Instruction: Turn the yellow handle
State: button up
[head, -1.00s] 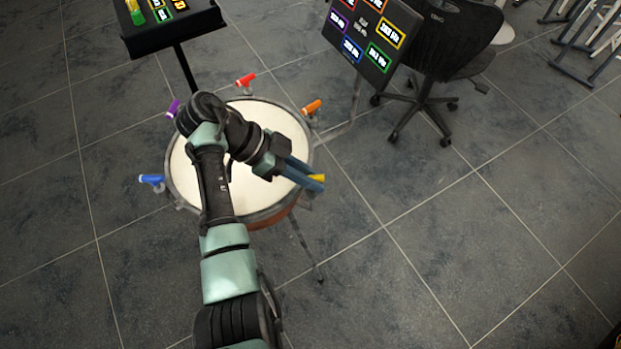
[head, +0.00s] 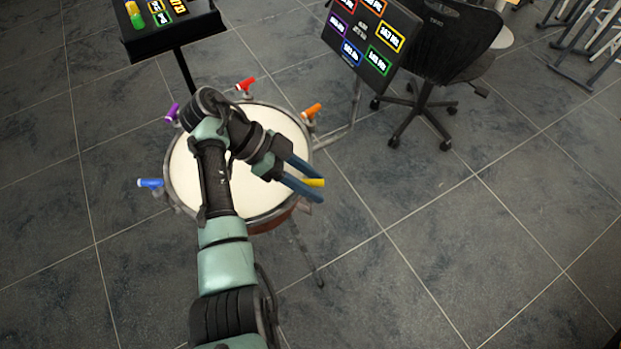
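The drum (head: 265,122) has a pale round head and several coloured handles around its rim. The yellow handle (head: 314,183) is at the drum's right side and points outward to the right. Only its outer end shows; the rest is hidden by my gripper. My gripper (head: 320,187) is open, with its two blue fingers spread apart. In the picture the yellow handle lies between the fingertips, closer to the upper one. I cannot tell whether a finger touches it or how far above it the fingers are.
Other rim handles are orange (head: 312,110), red (head: 245,84), purple (head: 172,112) and blue (head: 150,183). A black stand (head: 172,30) is behind the drum. A sign board (head: 371,38) and an office chair (head: 440,50) are at back right. The floor to the right is clear.

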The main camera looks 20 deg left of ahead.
jog(key=p+v, duration=0.5)
jog(key=v, duration=0.8)
jog(key=shift+p, duration=0.3)
